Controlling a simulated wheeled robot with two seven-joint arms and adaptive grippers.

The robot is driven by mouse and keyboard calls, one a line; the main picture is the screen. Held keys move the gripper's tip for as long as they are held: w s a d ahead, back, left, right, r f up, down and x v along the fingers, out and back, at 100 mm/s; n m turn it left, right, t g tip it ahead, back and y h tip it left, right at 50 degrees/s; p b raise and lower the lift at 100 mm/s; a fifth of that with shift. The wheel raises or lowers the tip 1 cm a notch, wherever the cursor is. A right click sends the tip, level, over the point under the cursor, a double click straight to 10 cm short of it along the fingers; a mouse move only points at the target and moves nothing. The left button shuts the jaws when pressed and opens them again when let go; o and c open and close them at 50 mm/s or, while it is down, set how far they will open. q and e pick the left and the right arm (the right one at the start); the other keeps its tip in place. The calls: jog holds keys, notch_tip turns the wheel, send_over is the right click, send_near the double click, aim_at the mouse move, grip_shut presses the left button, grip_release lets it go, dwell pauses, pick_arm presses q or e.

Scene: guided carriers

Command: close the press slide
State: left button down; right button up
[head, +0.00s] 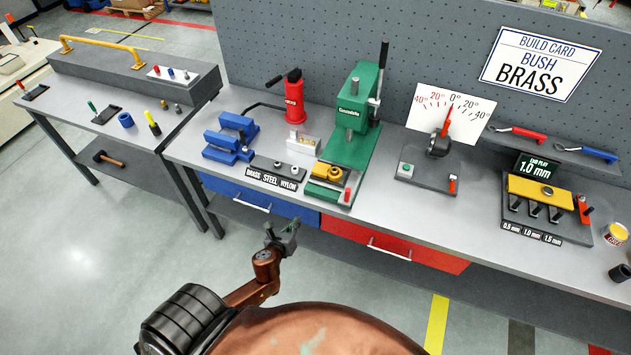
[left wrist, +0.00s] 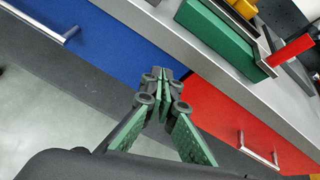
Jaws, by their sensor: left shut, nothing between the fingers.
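The green press (head: 361,110) stands on the bench with its black lever upright at the right. Its low green front part (head: 325,190) reaches to near the bench's front edge, with a yellow block (head: 326,171) and a red handle (head: 347,194) on it. In the left wrist view the green front part (left wrist: 215,38) and the red handle (left wrist: 292,50) show at the upper right. My left gripper (head: 283,234) is shut and empty, in front of the bench and apart from the press. Its fingertips (left wrist: 164,84) meet before the drawer fronts. My right gripper is not in view.
A blue drawer (head: 260,202) and a red drawer (head: 400,245) with metal handles lie under the bench top. A dark tray of samples (head: 277,168) and a blue fixture (head: 229,140) stand left of the press. A dial gauge (head: 438,145) stands to its right.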

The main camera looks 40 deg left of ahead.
pick_arm(q)
notch_tip(320, 180, up, 10)
jog(key=w+d+m+t, duration=0.2)
jog(key=m, duration=0.2)
send_near(320, 178)
jog(key=x, duration=0.4)
jog(key=shift+w+f, duration=0.2)
jog(key=shift+w+a, duration=0.25)
jog(key=shift+w, duration=0.4)
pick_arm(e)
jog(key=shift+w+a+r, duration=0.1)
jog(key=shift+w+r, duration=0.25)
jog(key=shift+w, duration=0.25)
pick_arm(q)
jog(key=shift+w, duration=0.1)
